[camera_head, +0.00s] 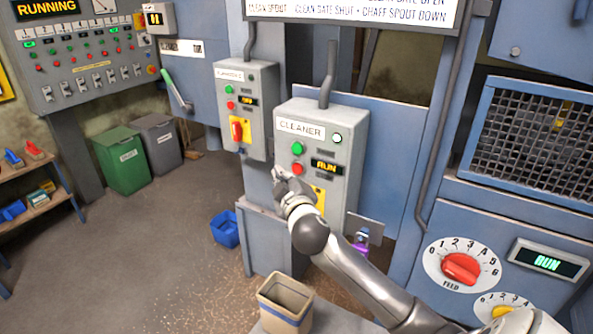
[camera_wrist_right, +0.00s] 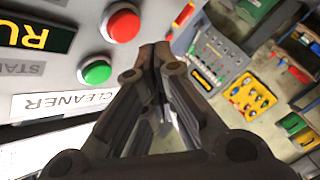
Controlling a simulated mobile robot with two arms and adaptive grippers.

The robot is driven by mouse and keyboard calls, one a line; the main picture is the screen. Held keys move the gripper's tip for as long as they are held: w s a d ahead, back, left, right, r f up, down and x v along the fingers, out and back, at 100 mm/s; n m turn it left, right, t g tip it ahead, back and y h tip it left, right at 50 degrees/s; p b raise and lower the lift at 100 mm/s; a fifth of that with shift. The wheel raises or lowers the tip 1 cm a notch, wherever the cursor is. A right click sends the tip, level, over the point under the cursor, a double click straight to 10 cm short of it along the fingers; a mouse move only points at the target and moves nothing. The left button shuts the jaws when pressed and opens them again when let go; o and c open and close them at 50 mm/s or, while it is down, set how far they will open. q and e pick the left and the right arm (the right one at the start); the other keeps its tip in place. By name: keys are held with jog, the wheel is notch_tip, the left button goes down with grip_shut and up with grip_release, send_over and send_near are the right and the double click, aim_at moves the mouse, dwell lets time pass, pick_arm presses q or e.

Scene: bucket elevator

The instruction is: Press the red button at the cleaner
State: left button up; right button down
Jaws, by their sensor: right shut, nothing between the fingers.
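The grey cleaner box (camera_head: 345,135), labelled CLEANER, stands in the middle of the head view. Its red button (camera_head: 297,168) is below the green button (camera_head: 298,149) and left of a display (camera_head: 327,166) reading RUN. My right gripper (camera_head: 279,174) is shut and empty, just left of and slightly below the red button. In the right wrist view, the red button (camera_wrist_right: 122,25) and green button (camera_wrist_right: 96,70) lie left of the shut fingertips (camera_wrist_right: 155,53). A gap shows between fingertips and red button; its depth is unclear. My left gripper is not in view.
A similar grey box (camera_head: 246,110) with its own buttons and a display reading OFF hangs left of the cleaner box. A tan bin (camera_head: 285,303) stands below my right arm. A feed dial (camera_head: 461,268) is on the right. Open floor lies left.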

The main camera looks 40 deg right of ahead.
jog(key=shift+w+d, duration=0.25)
jog(key=shift+d, duration=0.35)
dwell(1.1)
jog(key=shift+w+d, duration=0.15)
jog(key=shift+d, duration=0.25)
jog(key=shift+w+d+r, duration=0.15)
jog(key=shift+d, duration=0.35)
dwell(0.6)
jog(key=shift+a+p, duration=0.1)
jog(key=shift+p, duration=0.2)
jog(key=shift+s+a, duration=0.35)
jog(key=shift+a, duration=0.4)
